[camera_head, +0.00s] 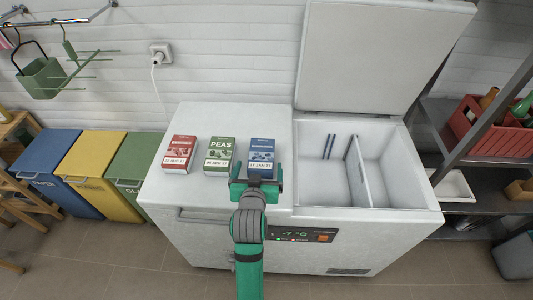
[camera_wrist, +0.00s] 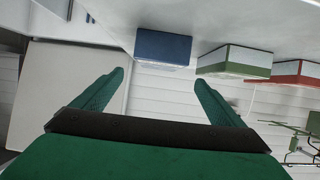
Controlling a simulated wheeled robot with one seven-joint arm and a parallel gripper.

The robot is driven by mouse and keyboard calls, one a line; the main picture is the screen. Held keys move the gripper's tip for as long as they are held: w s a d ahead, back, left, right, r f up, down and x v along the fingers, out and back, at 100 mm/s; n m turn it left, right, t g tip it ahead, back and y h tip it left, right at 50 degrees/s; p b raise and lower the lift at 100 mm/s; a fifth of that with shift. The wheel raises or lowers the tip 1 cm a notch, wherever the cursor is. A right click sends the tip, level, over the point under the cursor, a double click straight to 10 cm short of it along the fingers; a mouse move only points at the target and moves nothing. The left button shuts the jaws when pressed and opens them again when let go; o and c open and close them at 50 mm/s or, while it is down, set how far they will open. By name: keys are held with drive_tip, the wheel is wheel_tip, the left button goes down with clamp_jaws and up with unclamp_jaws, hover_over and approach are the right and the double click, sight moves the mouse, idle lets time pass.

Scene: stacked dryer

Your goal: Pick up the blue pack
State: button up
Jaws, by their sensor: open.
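The blue pack (camera_head: 261,155) lies on the closed left part of the white freezer's top, the rightmost of three packs in a row. It has a white label on its near part. In the wrist view the blue pack (camera_wrist: 163,46) is ahead, between the lines of the two fingers and apart from them. My gripper (camera_head: 257,172) is at the near side of the pack in the head view and overlaps its near edge there. In the wrist view my gripper (camera_wrist: 150,92) is open with nothing between its green fingers.
A green peas pack (camera_head: 219,156) and a red pack (camera_head: 178,154) lie left of the blue one. The freezer's right part (camera_head: 379,205) is open, with its raised lid (camera_head: 375,55) behind. Metal shelves (camera_head: 475,140) stand at the right. Coloured bins (camera_head: 100,165) stand at the left.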

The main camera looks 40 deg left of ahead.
sight(262, 154)
drive_tip(key=x, duration=0.4)
drive_tip(key=shift+w+a+f, duration=0.15)
drive_tip(key=shift+a, duration=0.3)
drive_tip(key=shift+w+d+x, duration=0.1)
drive_tip(key=shift+d+x, duration=0.05)
drive_tip(key=shift+x, duration=1.2)
drive_tip(key=shift+w+d+x, duration=0.15)
drive_tip(key=shift+d+x, duration=0.05)
drive_tip(key=shift+x, duration=1.2)
drive_tip(key=c, duration=1.4)
